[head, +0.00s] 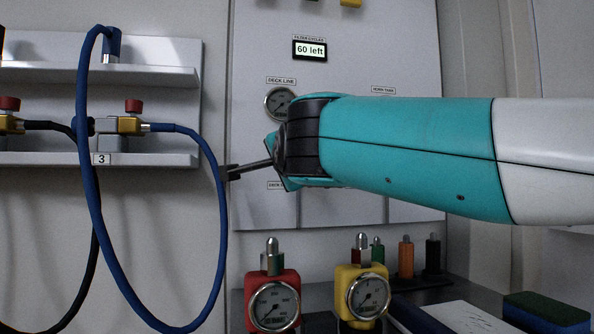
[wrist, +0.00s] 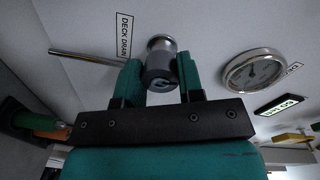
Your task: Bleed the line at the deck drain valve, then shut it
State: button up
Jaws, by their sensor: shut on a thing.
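The deck drain valve shows in the wrist view as a grey round knob (wrist: 161,45) beside the DECK DRAIN label (wrist: 125,37). A thin metal lever (wrist: 85,56) sticks out from it to the left. My gripper (wrist: 160,80) has its two teal fingers on either side of the knob and is shut on it. In the head view my arm hides the knob; the lever (head: 250,168) points left, nearly level. The DECK LINE gauge (head: 279,104) is partly hidden by my arm; it also shows in the wrist view (wrist: 253,70). I cannot read its value.
A display (head: 310,50) reads "60 left". A blue hose (head: 222,220) loops down just left of the lever. Red (head: 273,303) and yellow (head: 362,296) gauge units stand below the panel. A shelf (head: 180,160) with hose fittings is at left.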

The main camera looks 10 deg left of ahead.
jog(key=shift+f+m+b, duration=0.1)
jog(key=shift+m+b, duration=0.2)
jog(key=shift+m, duration=0.5)
jog(key=o, duration=0.9)
jog(key=b+v, duration=0.2)
jog(key=v, duration=1.5)
jog(key=shift+s+b, duration=0.15)
jog(key=shift+b, duration=0.15)
jog(key=shift+d, duration=0.1)
